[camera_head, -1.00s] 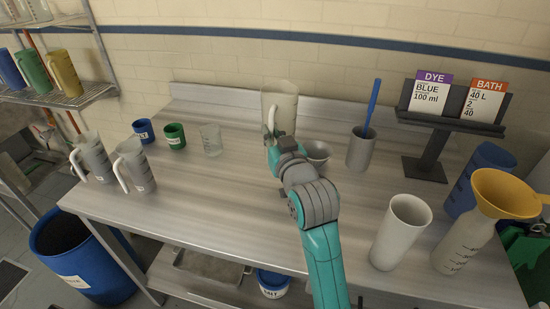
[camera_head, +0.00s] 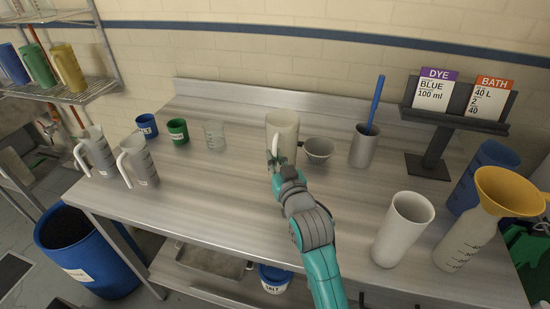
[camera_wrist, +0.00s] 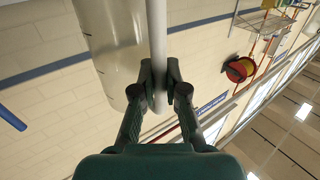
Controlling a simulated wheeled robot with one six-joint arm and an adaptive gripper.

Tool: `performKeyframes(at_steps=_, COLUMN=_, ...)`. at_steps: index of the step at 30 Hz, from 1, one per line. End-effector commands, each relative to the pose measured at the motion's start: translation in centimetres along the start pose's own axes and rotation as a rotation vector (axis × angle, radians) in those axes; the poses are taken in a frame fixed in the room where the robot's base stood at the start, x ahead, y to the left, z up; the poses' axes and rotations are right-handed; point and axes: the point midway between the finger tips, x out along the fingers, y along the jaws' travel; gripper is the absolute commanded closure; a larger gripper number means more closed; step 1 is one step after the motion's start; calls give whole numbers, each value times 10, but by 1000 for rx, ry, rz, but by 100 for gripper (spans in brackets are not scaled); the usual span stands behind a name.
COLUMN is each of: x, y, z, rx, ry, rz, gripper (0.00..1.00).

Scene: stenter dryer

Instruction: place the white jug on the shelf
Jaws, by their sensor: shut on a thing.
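The white jug (camera_head: 287,128) is upright at the middle back of the steel table, left of a small grey bowl. My gripper (camera_head: 277,166) is at its near side, shut on its handle. In the wrist view, the two fingers (camera_wrist: 160,82) close on the white handle (camera_wrist: 157,40), with the jug's pale body (camera_wrist: 108,45) beside it. I cannot tell whether the jug's base touches the table. The wire shelf (camera_head: 72,95) is at the upper left and holds blue, green and yellow jugs.
Two pale jugs with white handles (camera_head: 98,152) (camera_head: 140,165) stand at the table's left end. Blue (camera_head: 147,126) and green (camera_head: 178,131) cups and a clear beaker (camera_head: 214,137) stand behind. The bowl (camera_head: 318,150) and a grey cup (camera_head: 363,148) are to the right.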

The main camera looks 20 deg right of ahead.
Motion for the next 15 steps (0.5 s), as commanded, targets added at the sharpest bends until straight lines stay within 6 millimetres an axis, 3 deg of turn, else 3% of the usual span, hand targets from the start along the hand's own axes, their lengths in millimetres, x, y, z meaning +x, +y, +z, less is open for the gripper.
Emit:
performKeyframes(at_steps=3, x=0, y=0, z=2, rx=0, ry=0, rz=0, gripper=100)
performKeyframes(at_steps=4, x=0, y=0, z=3, rx=0, ry=0, rz=0, gripper=86)
performKeyframes(at_steps=7, x=0, y=0, z=2, rx=0, ry=1, rz=0, gripper=63)
performKeyframes(at_steps=15, x=0, y=0, z=2, rx=0, ry=0, rz=0, gripper=63)
